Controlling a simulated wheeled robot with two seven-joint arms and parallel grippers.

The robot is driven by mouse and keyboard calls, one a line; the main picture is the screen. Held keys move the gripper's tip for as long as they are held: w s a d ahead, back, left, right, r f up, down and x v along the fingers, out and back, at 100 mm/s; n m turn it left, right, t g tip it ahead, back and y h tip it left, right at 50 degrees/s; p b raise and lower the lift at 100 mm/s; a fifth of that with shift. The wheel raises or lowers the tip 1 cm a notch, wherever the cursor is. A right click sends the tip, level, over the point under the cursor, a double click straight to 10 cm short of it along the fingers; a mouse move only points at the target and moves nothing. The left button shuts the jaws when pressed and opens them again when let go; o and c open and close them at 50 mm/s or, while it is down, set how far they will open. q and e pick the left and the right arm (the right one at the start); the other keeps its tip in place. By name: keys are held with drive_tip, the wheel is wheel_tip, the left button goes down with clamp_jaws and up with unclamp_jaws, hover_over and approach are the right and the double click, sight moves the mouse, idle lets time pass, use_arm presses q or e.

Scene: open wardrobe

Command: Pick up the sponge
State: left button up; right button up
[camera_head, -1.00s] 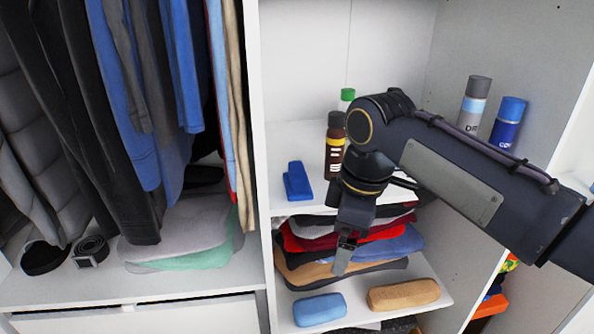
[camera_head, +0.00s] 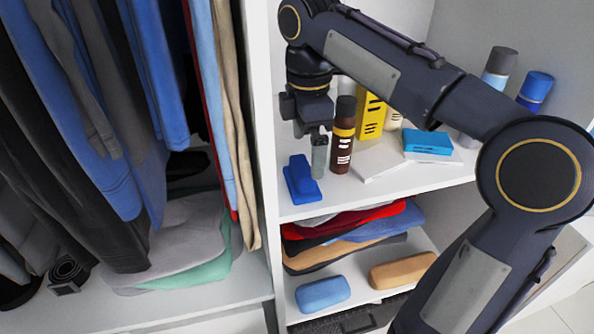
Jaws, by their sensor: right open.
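A flat bright-blue block (camera_head: 427,142) that looks like the sponge lies on white flat items on the upper shelf. A dark-blue brush-like item (camera_head: 302,182) lies at the left front of that shelf. My right gripper (camera_head: 319,172) is open, empty and pointing down, with its fingertips right beside or over the dark-blue item. I cannot tell whether they touch. It is well left of the bright-blue block. My left gripper is out of view.
Close right of the gripper stand a brown bottle (camera_head: 342,137) and a yellow box (camera_head: 371,115). Spray cans (camera_head: 535,90) stand at the right. Below are folded clothes (camera_head: 345,237), a blue case (camera_head: 322,293) and a tan case (camera_head: 403,271). The shelf divider (camera_head: 262,120) is at the left.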

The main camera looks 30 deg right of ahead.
sight(307, 165)
drive_tip(key=shift+s+f+p, duration=0.15)
drive_tip(key=shift+f+p, duration=0.15)
drive_tip(key=shift+f, duration=2.65)
drive_tip(key=c, duration=0.7)
wheel_tip(307, 165, up, 10)
drive_tip(key=shift+r, duration=0.1)
drive_tip(key=o, duration=0.4)
drive_tip(key=c, duration=0.3)
